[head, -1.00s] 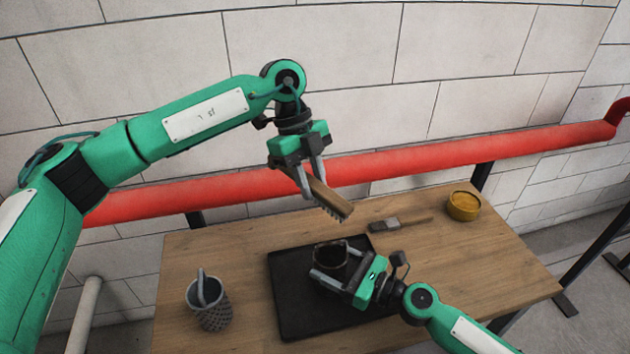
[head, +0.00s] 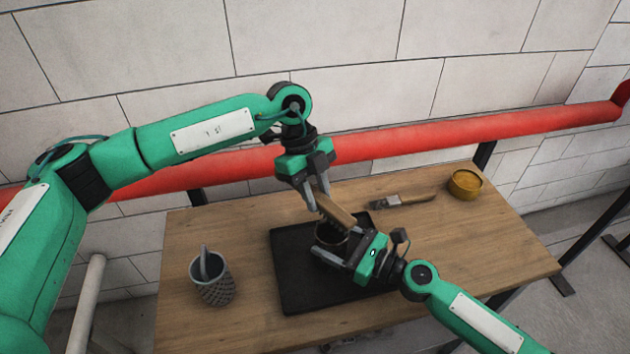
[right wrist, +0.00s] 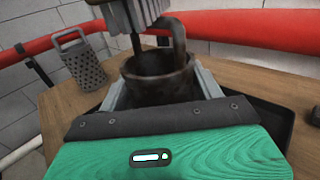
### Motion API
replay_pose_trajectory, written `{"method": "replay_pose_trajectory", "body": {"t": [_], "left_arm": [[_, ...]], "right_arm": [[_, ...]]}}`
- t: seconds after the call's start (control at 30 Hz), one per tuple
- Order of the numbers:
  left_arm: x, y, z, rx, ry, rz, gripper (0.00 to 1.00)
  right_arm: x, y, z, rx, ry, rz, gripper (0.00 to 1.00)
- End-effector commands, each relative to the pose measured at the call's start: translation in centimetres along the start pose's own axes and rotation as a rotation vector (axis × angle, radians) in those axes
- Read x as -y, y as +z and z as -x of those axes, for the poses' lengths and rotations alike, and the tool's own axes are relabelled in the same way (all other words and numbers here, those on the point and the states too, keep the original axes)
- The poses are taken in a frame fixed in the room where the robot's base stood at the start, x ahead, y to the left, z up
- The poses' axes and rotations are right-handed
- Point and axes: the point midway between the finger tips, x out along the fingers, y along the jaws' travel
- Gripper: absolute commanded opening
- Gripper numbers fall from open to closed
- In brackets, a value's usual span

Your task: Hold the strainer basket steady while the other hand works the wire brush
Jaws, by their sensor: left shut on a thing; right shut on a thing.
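My left gripper (head: 317,197) is shut on the wooden handle of the wire brush (head: 338,211). The brush is tilted, over the mouth of a dark, stained strainer basket (head: 329,236). I cannot tell whether its bristles touch the basket. My right gripper (head: 338,248) is shut around the basket, which stands upright over the black tray (head: 292,280). In the right wrist view the basket (right wrist: 158,88) sits between the two fingers, with its arched handle up. A grey ribbed shape hangs above its mouth there, cut off by the frame's top.
A grey perforated basket (head: 213,284) with a raised handle stands at the table's left. A flat brush (head: 405,201) and a yellow-brown bowl (head: 465,184) lie at the back right. A red pipe (head: 430,140) runs behind the wooden table (head: 480,250), whose right side is mostly clear.

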Motion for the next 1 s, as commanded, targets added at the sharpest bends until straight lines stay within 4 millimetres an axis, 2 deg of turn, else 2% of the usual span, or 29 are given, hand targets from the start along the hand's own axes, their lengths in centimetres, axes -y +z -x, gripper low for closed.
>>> {"method": "replay_pose_trajectory", "body": {"t": [0.27, 0.8, 1.0], "left_arm": [[-1.4, -2.0, -1.0, 0.000, 0.003, -0.001, 0.00], [1.3, 2.0, 1.0, 0.002, 0.002, 0.003, 0.00], [0.4, 0.7, 0.3, 0.001, 0.003, -0.001, 0.00]], "right_arm": [[0.1, 0.2, -0.1, 0.004, -0.001, 0.001, 0.34], [0.0, 0.3, -0.1, 0.004, 0.000, 0.002, 0.34], [0.0, 0.2, -0.1, 0.004, 0.000, 0.002, 0.34]]}}
